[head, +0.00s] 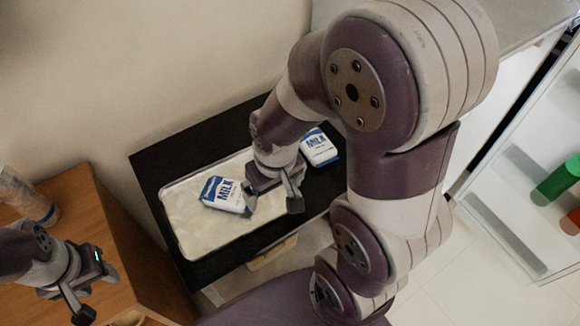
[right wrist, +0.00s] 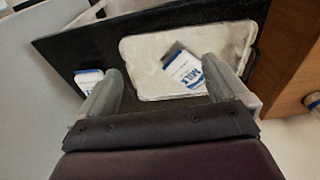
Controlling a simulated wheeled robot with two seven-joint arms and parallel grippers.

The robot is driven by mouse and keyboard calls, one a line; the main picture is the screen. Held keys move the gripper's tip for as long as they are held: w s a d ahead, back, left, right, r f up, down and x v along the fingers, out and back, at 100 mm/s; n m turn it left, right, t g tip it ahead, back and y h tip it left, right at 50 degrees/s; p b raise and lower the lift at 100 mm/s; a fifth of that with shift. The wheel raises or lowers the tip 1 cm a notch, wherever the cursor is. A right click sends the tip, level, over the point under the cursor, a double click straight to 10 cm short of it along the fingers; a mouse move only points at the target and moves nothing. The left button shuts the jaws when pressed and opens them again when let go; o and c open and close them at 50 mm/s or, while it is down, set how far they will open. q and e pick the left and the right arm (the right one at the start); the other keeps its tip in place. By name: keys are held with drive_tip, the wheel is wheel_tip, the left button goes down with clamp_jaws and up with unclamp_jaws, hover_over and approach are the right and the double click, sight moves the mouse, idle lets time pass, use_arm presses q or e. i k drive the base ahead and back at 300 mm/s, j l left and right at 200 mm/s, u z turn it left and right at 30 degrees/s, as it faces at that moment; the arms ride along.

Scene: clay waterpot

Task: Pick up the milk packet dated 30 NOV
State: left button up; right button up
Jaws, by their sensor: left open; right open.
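One white and blue milk packet (head: 224,194) lies on a pale tray (head: 185,225); it also shows in the right wrist view (right wrist: 183,68), just beyond the right-hand finger. A second milk packet (head: 320,147) lies on the black tabletop beside the tray; in the right wrist view (right wrist: 88,80) it is partly hidden behind the left-hand finger. No date is legible on either packet. My right gripper (head: 272,200) is open and empty over the tray's right end, between the two packets. My left gripper (head: 97,292) is open and empty at the lower left.
The black table (head: 150,170) stands against the wall. A wooden cabinet (head: 110,225) stands to its left, with a jar-like object (head: 28,200) near it. A white shelf (head: 520,220) at the right holds a green cylinder (head: 560,180). My right arm covers the table's right part.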

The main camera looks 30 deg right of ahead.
sight(317, 147)
drive_tip(key=k+l, duration=0.2)
drive_tip(key=l, duration=0.15)
drive_tip(key=k+l+z, duration=0.15)
drive_tip(key=l, duration=0.25)
drive_tip(key=k+l, duration=0.2)
drive_tip(key=l, duration=0.2)
drive_tip(key=k+l+z, duration=0.1)
drive_tip(key=l, duration=0.3)
drive_tip(key=i+l, duration=0.2)
drive_tip(key=l, duration=0.15)
drive_tip(key=i+l+z, duration=0.1)
drive_tip(key=l, duration=0.25)
drive_tip(key=i+l, duration=0.25)
drive_tip(key=l+z, duration=0.05)
drive_tip(key=l, duration=0.05)
